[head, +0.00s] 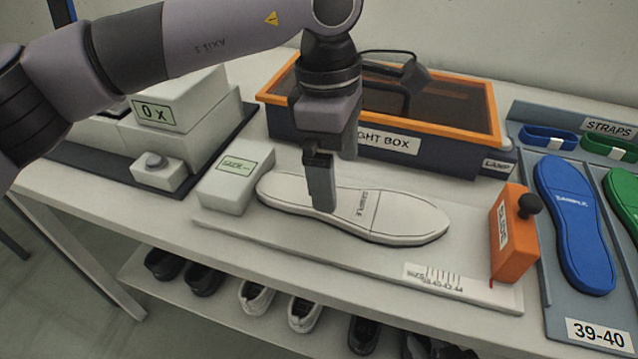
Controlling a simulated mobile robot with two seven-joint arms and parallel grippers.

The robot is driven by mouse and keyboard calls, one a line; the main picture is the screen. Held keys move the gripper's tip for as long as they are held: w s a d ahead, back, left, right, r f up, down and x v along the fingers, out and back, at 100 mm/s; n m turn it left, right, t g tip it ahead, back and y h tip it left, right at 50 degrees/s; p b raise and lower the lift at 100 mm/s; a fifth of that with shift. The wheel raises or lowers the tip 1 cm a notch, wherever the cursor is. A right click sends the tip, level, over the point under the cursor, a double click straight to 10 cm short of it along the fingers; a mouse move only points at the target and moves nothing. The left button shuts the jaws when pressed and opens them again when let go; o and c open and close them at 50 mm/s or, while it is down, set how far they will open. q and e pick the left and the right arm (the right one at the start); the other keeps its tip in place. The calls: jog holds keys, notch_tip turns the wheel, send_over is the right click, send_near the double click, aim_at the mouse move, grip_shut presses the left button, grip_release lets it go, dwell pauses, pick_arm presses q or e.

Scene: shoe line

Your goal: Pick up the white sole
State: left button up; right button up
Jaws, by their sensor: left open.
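The white sole (405,217) lies flat on a pale measuring board (365,263) in the middle of the bench. My left gripper (321,195) points straight down over the left-middle part of the sole. Its fingertips overlap the sole in the head view, and I cannot tell whether they touch it. The jaws are open, seen nearly edge-on, and hide a strip of the sole. My right gripper is not in view.
An orange block (515,240) with a black knob stands at the board's right end. A white size box (233,180) stands at its left end. The light box (440,152) is behind. A blue sole (572,225) lies right. Shoes (255,297) sit below.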

pick_arm(q)
jog(key=shift+w+a+r+t+y, duration=0.2)
jog(key=shift+w+a+y, duration=0.05)
jog(key=shift+w+a, duration=0.25)
jog(key=shift+w+a+r+t+y, duration=0.25)
jog(key=shift+w+a, duration=0.15)
jog(key=shift+w, duration=0.2)
jog(key=shift+a+f, duration=0.1)
jog(key=shift+f, duration=0.3)
jog(key=f, duration=0.6)
jog(key=shift+s+a, duration=0.1)
jog(key=shift+s, duration=0.3)
jog(key=c, duration=1.1)
jog(key=shift+c, duration=1)
jog(key=shift+r, duration=0.15)
